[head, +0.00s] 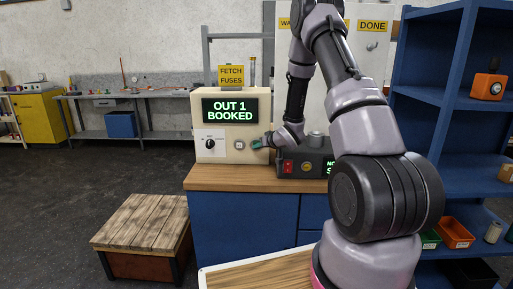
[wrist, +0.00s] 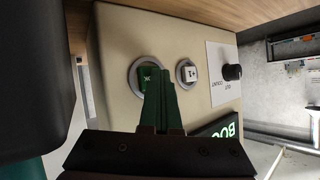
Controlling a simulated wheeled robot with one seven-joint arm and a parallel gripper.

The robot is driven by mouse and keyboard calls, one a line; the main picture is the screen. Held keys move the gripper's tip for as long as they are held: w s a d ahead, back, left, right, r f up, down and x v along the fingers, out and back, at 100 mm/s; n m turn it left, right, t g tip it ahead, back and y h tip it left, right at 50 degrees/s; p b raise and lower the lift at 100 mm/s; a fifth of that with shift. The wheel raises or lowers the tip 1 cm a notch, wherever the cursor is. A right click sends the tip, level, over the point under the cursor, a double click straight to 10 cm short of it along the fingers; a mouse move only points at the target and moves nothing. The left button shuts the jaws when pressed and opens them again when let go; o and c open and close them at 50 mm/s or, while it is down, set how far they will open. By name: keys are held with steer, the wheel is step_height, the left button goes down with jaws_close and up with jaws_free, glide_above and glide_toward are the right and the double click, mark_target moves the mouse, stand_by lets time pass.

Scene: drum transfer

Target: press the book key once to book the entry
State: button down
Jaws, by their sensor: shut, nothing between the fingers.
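The cream console (head: 199,128) stands on the wooden counter. Its screen (head: 230,110) reads "OUT 1 BOOKED" in green. In the wrist view a green key (wrist: 144,78) with a small white mark, likely the book key, sits in a grey ring. Beside it is a white "+1" key (wrist: 190,73), and further along a black knob (wrist: 232,72). My gripper (head: 258,144) is shut and empty, at the console's right side. Its fingertips (wrist: 154,71) are over the green key and partly hide it. I cannot tell whether they touch it.
A dark device (head: 306,164) with a red switch and a yellow button stands right of the console, close under my arm. A yellow "FETCH FUSES" sign (head: 231,76) tops the console. A wooden-topped crate (head: 142,220) is on the floor at left. Blue shelves (head: 450,110) stand at right.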

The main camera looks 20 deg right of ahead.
stand_by(0.4)
steer(key=shift+s+a, duration=0.15)
steer(key=shift+s, duration=0.25)
steer(key=s, duration=0.2)
steer(key=s+a, duration=0.2)
steer(key=s, duration=0.1)
steer(key=shift+s, duration=0.3)
stand_by(0.6)
